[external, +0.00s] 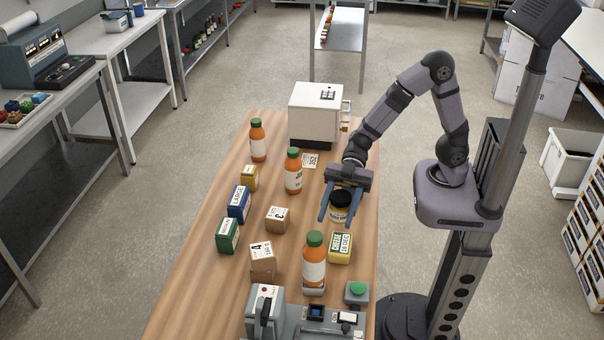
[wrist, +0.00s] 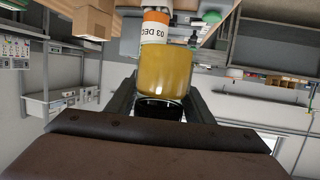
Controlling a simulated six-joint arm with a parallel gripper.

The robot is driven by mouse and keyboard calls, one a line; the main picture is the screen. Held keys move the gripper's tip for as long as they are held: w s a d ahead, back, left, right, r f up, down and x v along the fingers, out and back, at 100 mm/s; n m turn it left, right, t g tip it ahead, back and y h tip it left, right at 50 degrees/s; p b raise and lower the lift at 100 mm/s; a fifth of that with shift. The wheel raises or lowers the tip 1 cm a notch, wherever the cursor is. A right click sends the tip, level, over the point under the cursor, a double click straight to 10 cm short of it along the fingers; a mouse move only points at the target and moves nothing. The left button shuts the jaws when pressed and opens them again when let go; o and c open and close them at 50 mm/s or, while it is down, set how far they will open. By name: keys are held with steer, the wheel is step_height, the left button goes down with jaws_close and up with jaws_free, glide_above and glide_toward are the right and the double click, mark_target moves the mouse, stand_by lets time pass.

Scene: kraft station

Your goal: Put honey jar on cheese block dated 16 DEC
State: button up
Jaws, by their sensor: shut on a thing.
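The honey jar (external: 339,213), amber with a black lid and pale label, is between the blue fingers of my gripper (external: 340,205). My gripper is shut on it. In the wrist view the honey jar (wrist: 165,72) shows its amber body beyond the fingers, with its dark lid nearer the palm. A yellow block with a white label reading CHEESE (external: 340,247) stands on the table just below the jar in the external view, apart from it. Its date is too small to read for certain. The jar's height above the table is hard to tell.
An orange bottle (external: 314,262) with a green cap stands left of the cheese block, close by. Another orange bottle (external: 293,172) stands left of my gripper. A grey box with a green button (external: 357,291) is in front. Cartons (external: 277,219) stand further left.

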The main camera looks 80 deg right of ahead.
steer(key=shift+s+a+r, duration=0.3)
steer(key=shift+s+r, duration=0.25)
steer(key=shift+s, duration=0.05)
glide_above(338, 252)
steer(key=shift+w+f, duration=0.1)
steer(key=shift+f, duration=4.95)
steer(key=shift+f+b, duration=0.1)
steer(key=shift+b, duration=0.25)
steer(key=o, duration=1.3)
